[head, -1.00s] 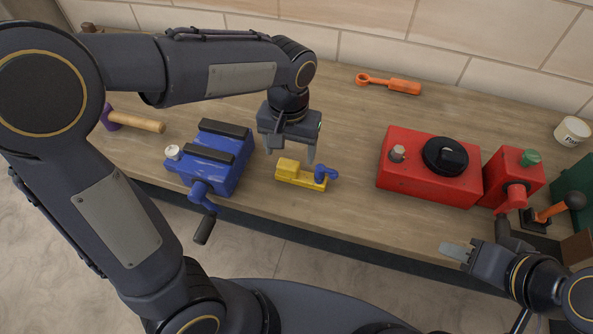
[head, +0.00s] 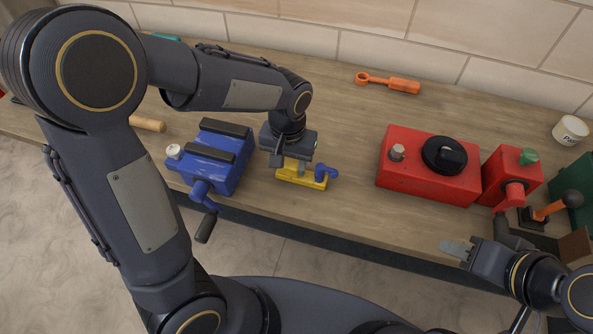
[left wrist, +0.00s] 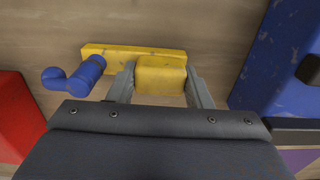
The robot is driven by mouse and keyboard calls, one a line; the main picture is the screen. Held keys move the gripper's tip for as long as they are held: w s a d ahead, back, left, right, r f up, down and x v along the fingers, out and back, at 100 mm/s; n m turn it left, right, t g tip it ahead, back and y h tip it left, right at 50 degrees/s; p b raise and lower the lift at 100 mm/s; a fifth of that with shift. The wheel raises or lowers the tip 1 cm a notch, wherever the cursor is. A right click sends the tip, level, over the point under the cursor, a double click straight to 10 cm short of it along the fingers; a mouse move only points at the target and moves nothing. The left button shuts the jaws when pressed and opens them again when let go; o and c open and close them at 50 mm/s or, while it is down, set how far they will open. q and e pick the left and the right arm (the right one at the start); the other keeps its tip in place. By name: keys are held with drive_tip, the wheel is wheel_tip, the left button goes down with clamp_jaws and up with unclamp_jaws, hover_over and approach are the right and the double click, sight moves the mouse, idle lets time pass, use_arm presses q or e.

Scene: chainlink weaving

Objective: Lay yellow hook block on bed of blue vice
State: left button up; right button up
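The yellow hook block (head: 302,176) lies on the bench, with a raised yellow block at one end and a blue hook-like piece (head: 326,173) at the other. It also shows in the left wrist view (left wrist: 160,75). The blue vice (head: 212,160) stands just left of it, with dark jaws and a crank at the front. My left gripper (head: 290,168) is down over the hook block. Its fingers flank the raised yellow part closely; whether they press on it cannot be told. My right gripper (head: 457,248) hangs empty at the bench's front edge; its finger gap is unclear.
A red box with a black knob (head: 430,165) and a red vice (head: 512,178) stand to the right. An orange tool (head: 388,83) lies at the back, and a white cup (head: 570,131) at the far right. The bench between hook block and red box is clear.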

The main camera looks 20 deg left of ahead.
use_arm(q)
drive_tip(key=c, duration=0.4)
drive_tip(key=shift+c, duration=0.2)
drive_tip(key=shift+r, duration=0.1)
